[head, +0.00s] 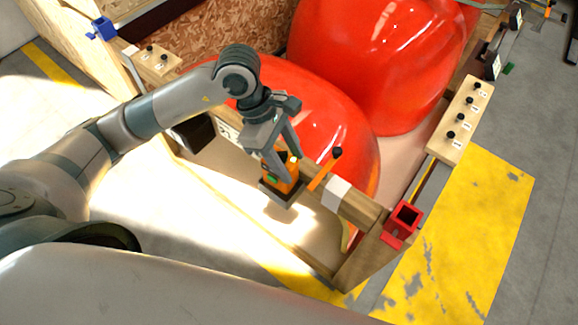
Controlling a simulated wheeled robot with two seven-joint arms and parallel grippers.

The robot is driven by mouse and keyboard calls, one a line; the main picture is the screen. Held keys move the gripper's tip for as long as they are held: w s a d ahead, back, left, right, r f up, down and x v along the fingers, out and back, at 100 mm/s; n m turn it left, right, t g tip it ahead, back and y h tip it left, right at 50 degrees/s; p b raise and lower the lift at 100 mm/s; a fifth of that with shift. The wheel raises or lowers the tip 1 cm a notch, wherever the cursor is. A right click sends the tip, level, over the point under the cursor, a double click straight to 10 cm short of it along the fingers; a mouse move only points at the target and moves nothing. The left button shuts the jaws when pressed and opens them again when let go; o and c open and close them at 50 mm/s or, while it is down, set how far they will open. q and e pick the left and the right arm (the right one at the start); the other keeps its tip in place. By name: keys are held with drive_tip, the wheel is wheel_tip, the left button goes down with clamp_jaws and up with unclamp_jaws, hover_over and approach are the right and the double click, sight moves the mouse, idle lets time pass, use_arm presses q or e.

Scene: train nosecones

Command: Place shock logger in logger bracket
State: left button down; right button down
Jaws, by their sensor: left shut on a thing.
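My left gripper (281,171) is shut on the orange shock logger (284,186), which has a small green patch on its side. Its fingers hide part of the logger. A dark grey, block-like piece (279,195) shows right under the logger. I cannot tell whether it is the logger's own base or a bracket around it. The logger is close to the crate's near wooden wall. A red open-topped square holder (406,215) is on the crate's near right corner, apart from the gripper. I cannot tell which piece is the logger bracket. My right gripper is not in view.
Large glossy red nosecones (385,60) fill the wooden crate behind the gripper. An orange strip with a black knob (326,170) and a white label (336,193) are just right of the logger. Pegged wooden blocks (460,122) and a blue holder (104,29) sit on the crate edges.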

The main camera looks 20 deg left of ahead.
sight(287, 164)
use_arm(q)
drive_tip(key=shift+f+p, duration=1)
drive_tip(key=shift+f, duration=1)
drive_tip(key=c, duration=0.9)
unclamp_jaws()
drive_tip(key=shift+f, duration=0.1)
